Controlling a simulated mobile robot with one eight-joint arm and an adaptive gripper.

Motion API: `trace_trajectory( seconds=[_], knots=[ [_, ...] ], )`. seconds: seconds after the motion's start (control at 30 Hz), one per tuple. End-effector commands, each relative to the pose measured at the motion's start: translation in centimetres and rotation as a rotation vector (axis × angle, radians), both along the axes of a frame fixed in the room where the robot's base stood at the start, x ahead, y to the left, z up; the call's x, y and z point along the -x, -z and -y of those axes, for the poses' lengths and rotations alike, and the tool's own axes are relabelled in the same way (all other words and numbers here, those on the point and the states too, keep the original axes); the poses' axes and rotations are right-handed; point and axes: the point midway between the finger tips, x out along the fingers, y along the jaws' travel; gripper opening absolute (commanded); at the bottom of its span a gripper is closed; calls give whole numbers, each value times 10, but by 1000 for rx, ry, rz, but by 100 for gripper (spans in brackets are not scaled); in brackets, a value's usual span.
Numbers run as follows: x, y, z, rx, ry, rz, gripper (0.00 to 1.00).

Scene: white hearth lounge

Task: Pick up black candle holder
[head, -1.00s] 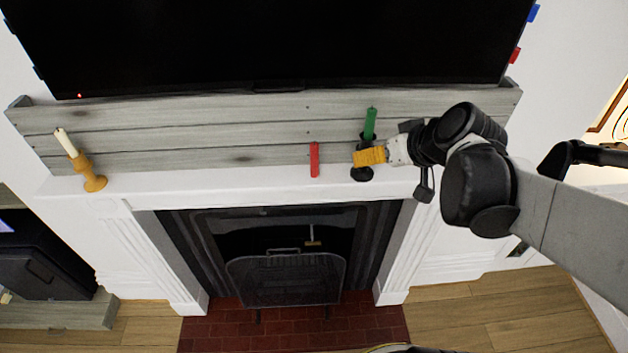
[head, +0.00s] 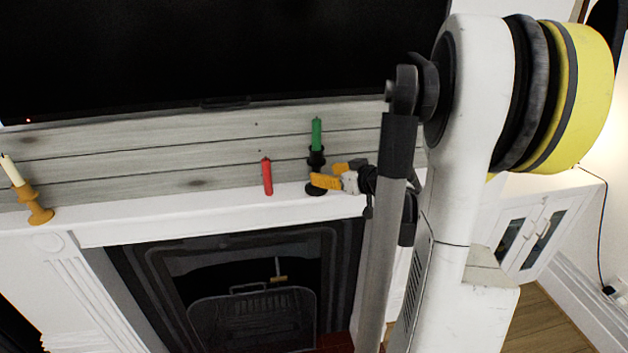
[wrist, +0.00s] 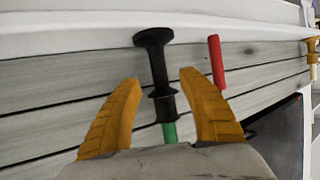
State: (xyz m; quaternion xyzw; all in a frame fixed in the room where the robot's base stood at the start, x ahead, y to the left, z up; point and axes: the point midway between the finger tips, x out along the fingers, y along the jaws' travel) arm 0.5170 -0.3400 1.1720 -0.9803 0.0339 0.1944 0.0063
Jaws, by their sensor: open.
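The black candle holder (head: 316,160) stands upright on the white mantel with a green candle (head: 317,133) in it. My gripper (head: 330,174) is at the holder in the head view, with its orange fingers partly covering the holder's lower part. In the wrist view the black holder (wrist: 158,70) lies between the two open orange fingers (wrist: 160,105), with a gap on each side. There the green candle (wrist: 170,132) shows nearer my palm, partly hidden by it.
A red candle (head: 267,176) stands on the white mantel (head: 160,216) just left of the holder. An orange holder with a cream candle (head: 38,212) is at the far left. Grey planks back the mantel, and a black television (head: 200,50) hangs above.

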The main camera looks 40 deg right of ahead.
Motion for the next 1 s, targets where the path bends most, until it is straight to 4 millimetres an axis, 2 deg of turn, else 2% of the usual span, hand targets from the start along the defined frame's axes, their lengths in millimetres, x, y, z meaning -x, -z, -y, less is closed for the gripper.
trace_trajectory(
  seconds=[0.3, 0.53, 0.57, 0.7, 1.0],
  knots=[
    [-43, 16, 4, -1, -2, -1, 48],
    [-45, 16, 5, -1, 0, -1, 48],
    [-45, 16, 5, -1, 0, -1, 44],
    [-45, 16, 4, -1, 0, -1, 1],
    [-45, 15, 4, -1, 0, 0, 0]
  ],
)
